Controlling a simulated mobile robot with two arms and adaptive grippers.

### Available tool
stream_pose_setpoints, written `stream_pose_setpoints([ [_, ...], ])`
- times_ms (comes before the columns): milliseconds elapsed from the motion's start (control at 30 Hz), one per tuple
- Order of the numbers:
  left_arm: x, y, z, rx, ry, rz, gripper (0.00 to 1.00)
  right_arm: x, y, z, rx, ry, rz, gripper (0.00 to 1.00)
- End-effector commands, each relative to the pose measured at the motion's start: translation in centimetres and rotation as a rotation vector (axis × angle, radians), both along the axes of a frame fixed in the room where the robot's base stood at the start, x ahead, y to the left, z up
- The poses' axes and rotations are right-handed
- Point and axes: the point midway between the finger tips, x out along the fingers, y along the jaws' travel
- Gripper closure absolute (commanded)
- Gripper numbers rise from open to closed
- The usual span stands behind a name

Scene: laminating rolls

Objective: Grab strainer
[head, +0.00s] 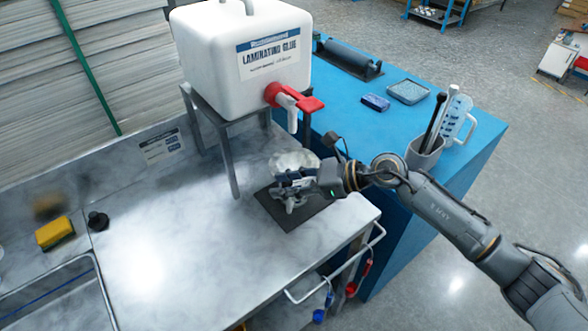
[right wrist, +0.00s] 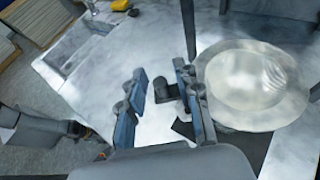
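A pale round bowl-like thing, which looks like the strainer (head: 296,160), sits over a dark mat below the tap of the glue tank. In the right wrist view its wide round rim and pale inside (right wrist: 252,85) show to the right of the fingers. My right gripper (head: 292,184) is at its near side in the head view and hides part of it. In the right wrist view the fingers (right wrist: 164,95) are apart. My left gripper is not in view.
The white glue tank (head: 250,45) with a red tap (head: 292,97) stands on a grey metal stand just behind. A grey cup of tools (head: 425,155) stands on the blue table (head: 375,120). A yellow sponge (head: 54,233) lies by the sink. The counter's middle is clear.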

Motion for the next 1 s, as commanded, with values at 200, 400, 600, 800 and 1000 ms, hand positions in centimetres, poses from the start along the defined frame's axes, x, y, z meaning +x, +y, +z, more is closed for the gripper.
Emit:
stream_pose_setpoints([
  [200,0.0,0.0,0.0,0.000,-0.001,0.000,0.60,0.0,0.0,0.0,0.000,0.000,0.000,1.00],
  [400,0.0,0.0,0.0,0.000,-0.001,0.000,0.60,0.0,0.0,0.1,0.001,-0.002,-0.001,1.00],
  [600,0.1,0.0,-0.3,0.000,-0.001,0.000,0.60,0.1,0.0,0.6,0.001,-0.004,0.000,1.00],
  [800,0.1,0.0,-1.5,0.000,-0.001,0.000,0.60,0.1,0.0,3.0,0.001,-0.010,0.002,1.00],
  [1000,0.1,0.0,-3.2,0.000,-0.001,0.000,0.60,-0.8,-3.8,3.0,-0.003,-0.001,-0.004,1.00],
])
